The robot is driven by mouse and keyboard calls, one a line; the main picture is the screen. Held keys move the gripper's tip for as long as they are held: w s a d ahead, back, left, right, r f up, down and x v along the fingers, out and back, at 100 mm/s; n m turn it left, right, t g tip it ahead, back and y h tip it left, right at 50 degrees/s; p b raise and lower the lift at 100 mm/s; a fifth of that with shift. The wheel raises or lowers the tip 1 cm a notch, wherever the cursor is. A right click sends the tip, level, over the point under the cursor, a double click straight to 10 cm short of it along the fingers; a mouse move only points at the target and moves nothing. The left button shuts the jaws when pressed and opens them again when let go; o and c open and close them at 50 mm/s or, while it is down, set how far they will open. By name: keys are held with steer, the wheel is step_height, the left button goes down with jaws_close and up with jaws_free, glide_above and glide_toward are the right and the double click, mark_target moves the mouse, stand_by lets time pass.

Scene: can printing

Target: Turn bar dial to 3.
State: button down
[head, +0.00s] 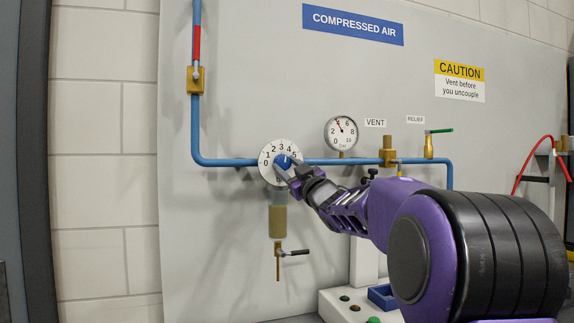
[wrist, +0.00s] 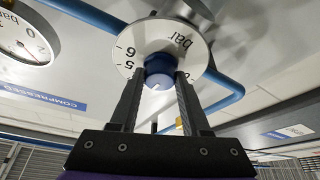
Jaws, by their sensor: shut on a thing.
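The bar dial (head: 268,154) is a white round plate with numbers around a blue knob (head: 284,161), set in the blue pipe on the grey panel. My gripper (head: 288,172) is shut on the knob. In the wrist view the dial plate (wrist: 135,40) appears turned over, with "bar", 5 and 6 readable. The knob (wrist: 159,72) sits between my two fingertips (wrist: 160,82), one on each side. A small white mark shows on the knob, but I cannot tell which number it points to. My fingers hide part of the scale.
Vent (head: 388,151) and relief (head: 429,145) valves are farther right. A tan filter bowl (head: 278,221) with a black-handled drain tap (head: 292,253) hangs below the dial.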

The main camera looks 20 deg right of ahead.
steer(key=shift+r+n+y, duration=0.25)
steer(key=shift+n+y, duration=0.15)
steer(key=shift+n, duration=0.3)
steer(key=c, duration=0.7)
jaws_free()
steer(key=o, duration=0.3)
steer(key=shift+w+f, duration=0.1)
steer(key=shift+w, duration=0.05)
steer(key=shift+o, duration=0.2)
steer(key=shift+f, duration=0.25)
